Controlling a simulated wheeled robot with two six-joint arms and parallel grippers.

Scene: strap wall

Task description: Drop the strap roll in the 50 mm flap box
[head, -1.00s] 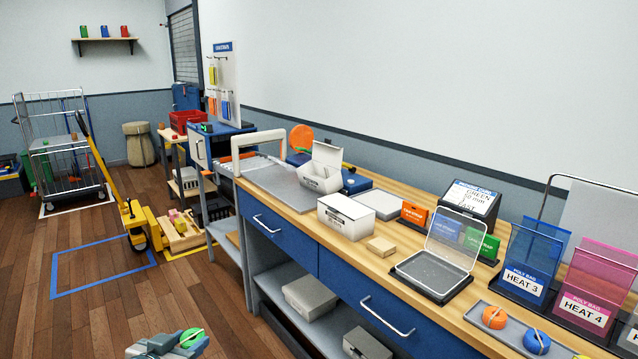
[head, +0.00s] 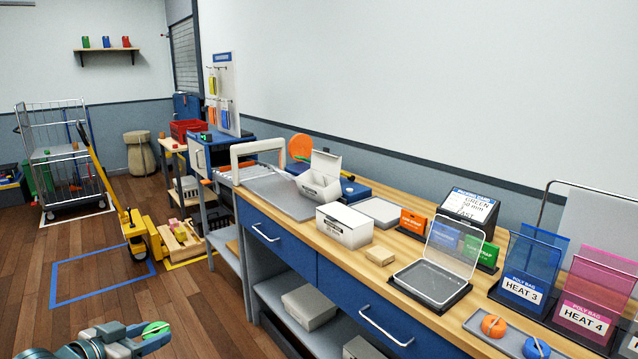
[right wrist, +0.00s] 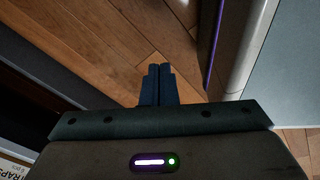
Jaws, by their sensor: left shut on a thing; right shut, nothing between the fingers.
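My left gripper (head: 154,336) is at the bottom left of the head view, over the floor and left of the bench. It is shut on a green strap roll (head: 155,328), partly covered by the fingers. A white flap box (head: 318,187) with its lid raised stands on the bench. A second white box (head: 344,229) in front of it looks closed. The small print on both is unreadable, so I cannot tell which is the 50 mm one. My right gripper (right wrist: 158,72) is shut and empty in the right wrist view, above wood floor.
A display (head: 468,207) reads green, 50 mm. A yellow pallet truck (head: 135,235) stands left. Floor between is clear.

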